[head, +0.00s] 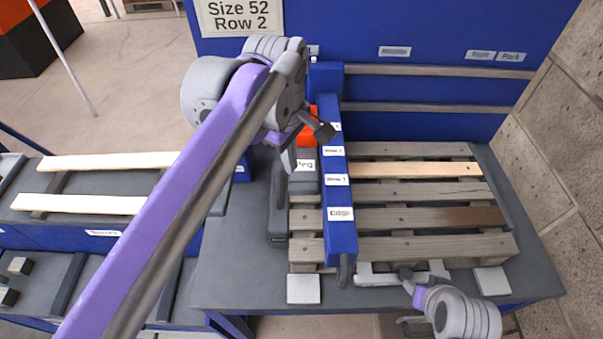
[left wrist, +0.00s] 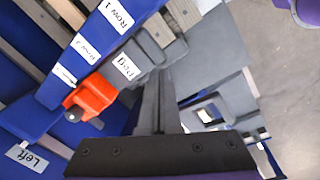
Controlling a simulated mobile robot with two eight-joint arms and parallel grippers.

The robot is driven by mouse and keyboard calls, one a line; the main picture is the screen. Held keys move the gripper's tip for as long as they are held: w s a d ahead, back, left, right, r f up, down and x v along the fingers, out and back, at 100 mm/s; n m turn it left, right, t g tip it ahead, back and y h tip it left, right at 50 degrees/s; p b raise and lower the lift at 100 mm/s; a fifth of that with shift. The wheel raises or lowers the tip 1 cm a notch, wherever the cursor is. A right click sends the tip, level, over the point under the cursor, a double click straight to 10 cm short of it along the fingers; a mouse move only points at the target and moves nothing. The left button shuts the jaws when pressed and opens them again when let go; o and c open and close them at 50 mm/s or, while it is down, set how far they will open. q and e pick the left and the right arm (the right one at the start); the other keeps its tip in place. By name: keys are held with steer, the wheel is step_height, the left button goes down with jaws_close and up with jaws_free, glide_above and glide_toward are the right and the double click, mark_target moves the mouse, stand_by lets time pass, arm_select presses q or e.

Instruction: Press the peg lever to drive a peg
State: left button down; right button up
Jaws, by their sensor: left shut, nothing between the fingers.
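The grey peg unit (head: 306,182) with a white "Peg" label sits along the left side of the blue gantry beam (head: 341,235). An orange-red block (head: 306,134), apparently the peg lever, is just behind the label, partly hidden by my left arm. In the left wrist view the orange-red block (left wrist: 92,96) is left of the fingers, and the "Peg" label (left wrist: 125,66) is beyond it. My left gripper (head: 282,192) is shut and empty, pointing down beside the peg unit; contact cannot be told. My right gripper (head: 407,277) is at the pallet's front edge; its jaws are unclear.
A wooden pallet (head: 400,246) lies under the beam on a grey table (head: 243,270). The beam carries row labels and an "Edge" label. Loose boards (head: 85,204) lie on a rack at left. A blue panel (head: 430,90) closes the back. Grey blocks sit at the table's front.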

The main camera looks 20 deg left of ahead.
mark_target(305, 187)
arm_select(q)
steer(key=w+d+r+n+g, duration=0.2)
steer(key=w+r+n, duration=0.1)
steer(key=r+n, duration=0.3)
steer(key=shift+w+r+n, duration=0.15)
steer(key=shift+r+n, duration=0.15)
steer(key=shift+r, duration=0.15)
arm_select(e)
steer(key=shift+w+r, duration=0.25)
steer(key=shift+w, duration=0.15)
arm_select(q)
steer(key=f, duration=0.9)
steer(key=s+f, duration=0.1)
steer(key=f, duration=0.4)
steer(key=shift+d+b, duration=0.2)
steer(key=shift+b, duration=0.15)
arm_select(e)
steer(key=shift+s+f, duration=0.3)
steer(key=shift+f, duration=0.4)
arm_select(q)
steer(key=shift+f, duration=0.1)
